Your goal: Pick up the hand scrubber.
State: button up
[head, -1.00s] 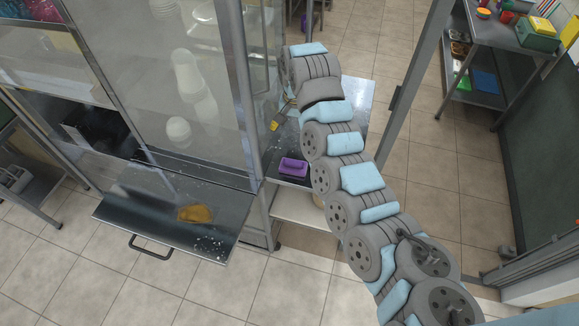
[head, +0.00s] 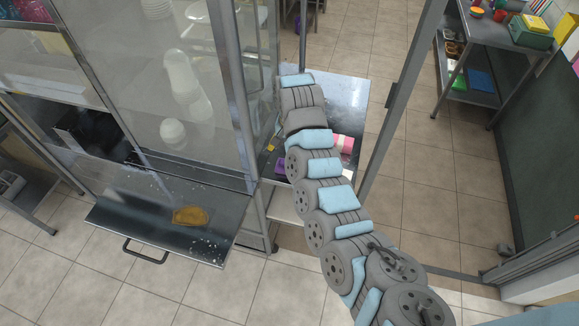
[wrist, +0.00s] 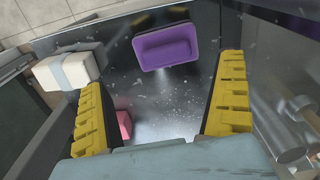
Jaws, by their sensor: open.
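A purple, block-like thing with a recessed top, apparently the hand scrubber (wrist: 165,46), lies on the dark metal shelf (wrist: 150,88) in the wrist view. In the head view the purple thing (head: 283,167) shows partly, with my arm hiding its right side. My gripper (wrist: 162,76) is open, with its two yellow fingers apart and nothing between them. The purple thing lies beyond the fingertips, near the middle of the gap, and is not touched. In the head view one yellow finger shows left of my arm; the rest of the gripper is hidden.
A white block with a grey band (wrist: 67,68) lies left of the fingers. A pink thing (wrist: 122,123) is close beside the left finger; pink and white (head: 343,143) also show right of my arm. Metal cylinders (wrist: 285,135) stand at the right. A glass cabinet (head: 150,70) rises left.

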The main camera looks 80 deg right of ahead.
jog(key=shift+w+f+p, duration=0.15)
jog(key=shift+f+p, duration=0.1)
jog(key=shift+f, duration=1.9)
jog(key=shift+w+f+p, duration=0.15)
jog(key=shift+f+p, duration=0.1)
jog(key=shift+f, duration=1.85)
jog(key=shift+c, duration=0.3)
jog(key=c, duration=1.1)
